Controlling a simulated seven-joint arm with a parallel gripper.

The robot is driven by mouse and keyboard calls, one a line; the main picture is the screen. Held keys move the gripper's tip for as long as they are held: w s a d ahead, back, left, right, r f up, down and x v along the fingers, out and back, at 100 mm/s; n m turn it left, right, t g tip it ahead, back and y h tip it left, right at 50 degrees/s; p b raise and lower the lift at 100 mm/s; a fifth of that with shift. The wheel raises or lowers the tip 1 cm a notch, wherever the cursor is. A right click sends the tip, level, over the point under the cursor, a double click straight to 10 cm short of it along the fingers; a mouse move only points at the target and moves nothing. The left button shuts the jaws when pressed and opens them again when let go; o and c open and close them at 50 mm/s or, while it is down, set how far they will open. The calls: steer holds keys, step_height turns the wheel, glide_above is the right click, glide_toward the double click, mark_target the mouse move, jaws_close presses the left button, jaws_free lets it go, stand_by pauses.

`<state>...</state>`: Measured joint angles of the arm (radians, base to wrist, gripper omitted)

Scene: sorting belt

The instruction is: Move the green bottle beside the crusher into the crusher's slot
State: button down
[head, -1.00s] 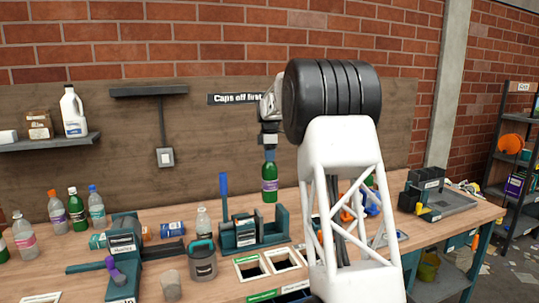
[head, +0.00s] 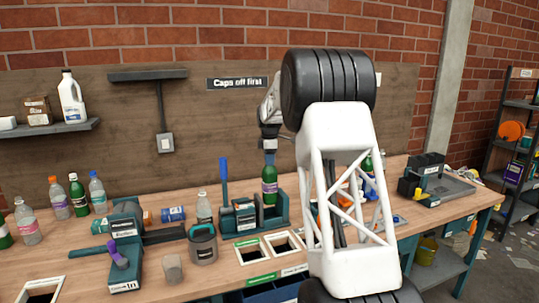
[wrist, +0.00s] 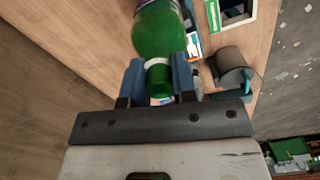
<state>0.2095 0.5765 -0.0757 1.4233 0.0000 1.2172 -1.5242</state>
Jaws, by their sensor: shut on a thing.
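The green bottle (head: 269,184) has a purple label and hangs upright, neck up, below my gripper (head: 270,155). In the wrist view the blue fingers (wrist: 159,82) are shut on the neck of the green bottle (wrist: 158,35). The teal crusher (head: 246,224), with a tall blue lever (head: 224,182), stands on the bench. The bottle's lower end is at the crusher's slot, between its block and right-hand end wall. I cannot tell whether its base touches the slot floor.
Framed bench openings (head: 247,251) lie in front of the crusher. A grey canister (head: 203,246) stands front left and a clear bottle (head: 204,208) behind it. Several bottles stand at the left, including another green one (head: 78,196). My white arm link hides bench to the right.

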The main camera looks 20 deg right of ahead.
mark_target(270, 179)
steer(key=shift+f, duration=4.75)
steer(key=c, duration=0.8)
jaws_free()
steer(key=shift+c, duration=0.2)
steer(key=shift+r, duration=3.9)
